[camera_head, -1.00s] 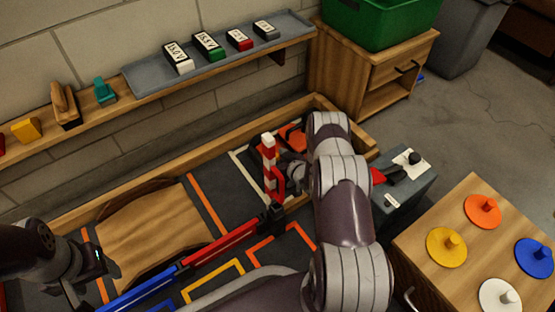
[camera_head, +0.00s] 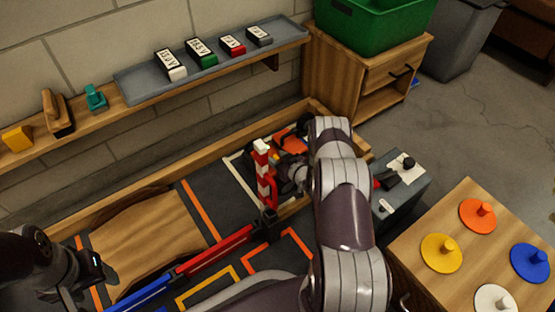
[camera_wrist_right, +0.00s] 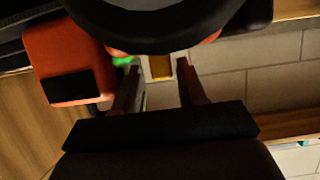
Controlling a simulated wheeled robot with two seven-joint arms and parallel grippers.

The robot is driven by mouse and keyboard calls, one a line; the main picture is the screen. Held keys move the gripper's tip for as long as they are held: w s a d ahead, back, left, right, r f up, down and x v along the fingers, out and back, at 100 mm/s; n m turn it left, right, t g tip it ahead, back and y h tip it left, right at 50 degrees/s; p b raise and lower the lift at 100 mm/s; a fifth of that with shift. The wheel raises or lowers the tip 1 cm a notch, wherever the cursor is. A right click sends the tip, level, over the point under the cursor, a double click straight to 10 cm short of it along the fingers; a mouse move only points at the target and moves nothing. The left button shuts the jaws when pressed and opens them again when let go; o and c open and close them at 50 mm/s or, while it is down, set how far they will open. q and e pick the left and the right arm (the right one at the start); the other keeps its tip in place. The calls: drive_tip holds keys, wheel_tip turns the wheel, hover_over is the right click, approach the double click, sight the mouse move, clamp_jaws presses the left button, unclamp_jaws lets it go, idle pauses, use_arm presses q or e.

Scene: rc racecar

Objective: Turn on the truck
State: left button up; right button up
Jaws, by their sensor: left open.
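The truck (camera_head: 290,139), orange with black wheels, stands in the far corner of the wooden-walled track, partly hidden by my right arm and a striped post. In the right wrist view, its dark wheel (camera_wrist_right: 155,15) and orange body (camera_wrist_right: 68,62) are close, with a small green spot (camera_wrist_right: 122,60) near the fingers. My right gripper (camera_wrist_right: 159,70) is beside the truck, its two fingers apart. A small pale and yellow-brown piece shows between the fingertips; I cannot tell whether they touch it. My left gripper (camera_head: 98,268) is open and empty, above the track's left part, far from the truck.
The red-and-white post (camera_head: 264,172) and red-blue barrier (camera_head: 215,250) stand in front of the truck. A wooden ramp (camera_head: 150,235) lies left. A grey box with controls (camera_head: 402,190) and a table with coloured discs (camera_head: 441,253) are right. A shelf (camera_head: 130,92) runs along the wall.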

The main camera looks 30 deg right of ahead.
drive_tip(key=p+v, duration=0.5)
drive_tip(key=v, duration=0.2)
drive_tip(key=shift+r, duration=0.15)
drive_tip(key=shift+s, duration=0.3)
